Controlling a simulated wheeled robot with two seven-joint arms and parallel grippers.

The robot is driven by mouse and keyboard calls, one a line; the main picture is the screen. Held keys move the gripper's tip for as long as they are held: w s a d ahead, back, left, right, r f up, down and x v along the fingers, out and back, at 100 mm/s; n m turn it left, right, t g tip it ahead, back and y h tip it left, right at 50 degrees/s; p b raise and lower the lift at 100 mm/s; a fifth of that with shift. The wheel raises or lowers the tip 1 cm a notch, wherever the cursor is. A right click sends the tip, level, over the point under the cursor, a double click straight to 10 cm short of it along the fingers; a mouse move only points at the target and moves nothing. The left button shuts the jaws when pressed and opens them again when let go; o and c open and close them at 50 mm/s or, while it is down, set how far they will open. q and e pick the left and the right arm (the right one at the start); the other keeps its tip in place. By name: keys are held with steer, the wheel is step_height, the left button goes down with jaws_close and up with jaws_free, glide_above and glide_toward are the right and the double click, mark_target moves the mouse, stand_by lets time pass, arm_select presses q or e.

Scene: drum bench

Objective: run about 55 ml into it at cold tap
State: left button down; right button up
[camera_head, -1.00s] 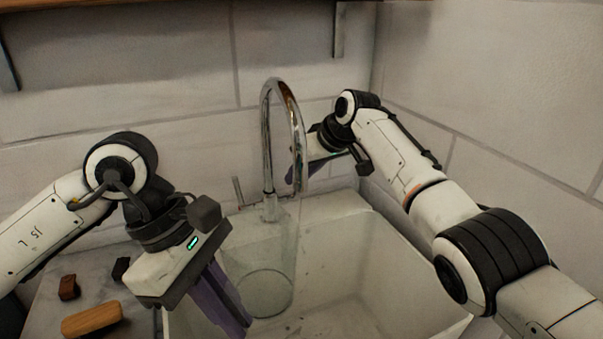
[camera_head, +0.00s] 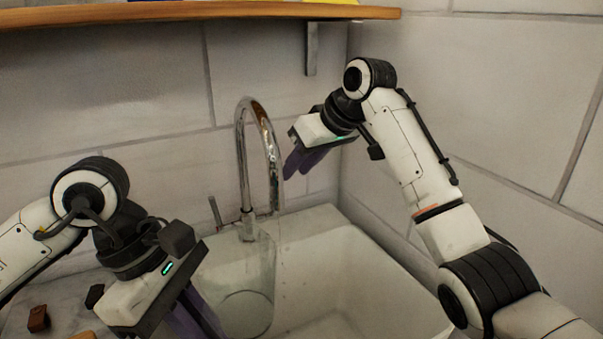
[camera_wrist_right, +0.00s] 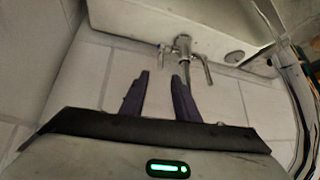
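The chrome tap (camera_head: 243,165) stands at the back of the sink, its spout curving to the right. One side lever (camera_head: 214,211) shows; the wrist view shows the tap (camera_wrist_right: 183,45) with levers on both sides. A clear glass vessel (camera_head: 255,285) is upright below the spout. I cannot make out a water stream or a level in it. My left gripper (camera_head: 205,325) has its purple fingers against the vessel's left side and appears shut on it; the contact is partly hidden. My right gripper (camera_head: 302,165) is right of the spout, open and empty, apart from the tap.
The white sink (camera_head: 350,245) has free room to the right of the vessel. A wooden shelf (camera_head: 200,22) runs along the wall above. A dark brown block (camera_head: 38,318) and a black piece (camera_head: 94,296) lie on the counter at left. Tiled walls close the back and right.

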steer(key=shift+s+d+r, duration=0.25)
steer(key=shift+r, duration=0.2)
steer(key=shift+f, duration=0.1)
step_height(320, 180, down, 7)
steer(key=w+a+t+y, duration=0.1)
steer(key=w+t+y, duration=0.1)
steer(key=t+y, duration=0.15)
steer(key=s+d+f+t+y, duration=0.2)
steer(key=s+d+t, duration=0.1)
steer(key=s+t, duration=0.3)
steer(key=shift+m+g, duration=0.25)
steer(key=shift+m, duration=0.05)
steer(key=x, duration=1.1)
steer(key=shift+w+a+f, duration=0.15)
steer(key=shift+w+a, duration=0.05)
steer(key=shift+w, duration=0.15)
jaws_close()
